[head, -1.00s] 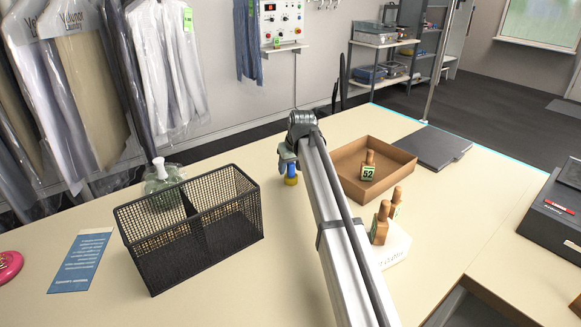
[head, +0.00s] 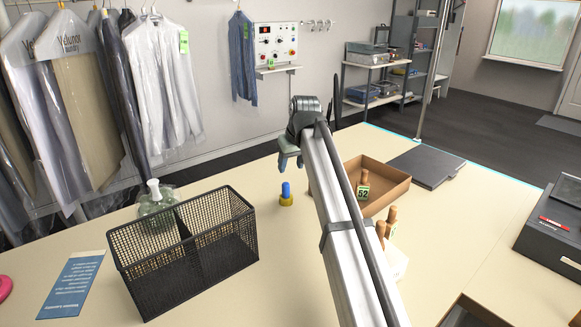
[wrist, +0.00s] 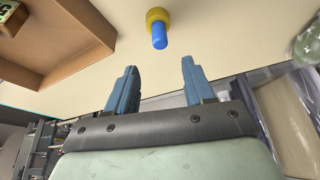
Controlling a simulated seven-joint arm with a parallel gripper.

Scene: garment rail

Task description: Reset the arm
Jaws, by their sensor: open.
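My gripper (head: 287,160) is raised above the counter at the end of my grey arm. In the wrist view its two blue fingers (wrist: 155,90) stand apart with nothing between them. A small blue peg-like item with a yellow base (head: 286,194) stands upright on the counter below my gripper. It also shows in the wrist view (wrist: 158,28), clear of the fingers.
A brown tray (head: 392,198) holds a wooden piece tagged 52 (head: 363,187). A white block with wooden pieces is partly behind my arm. A dark flat pad (head: 427,166) lies behind.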

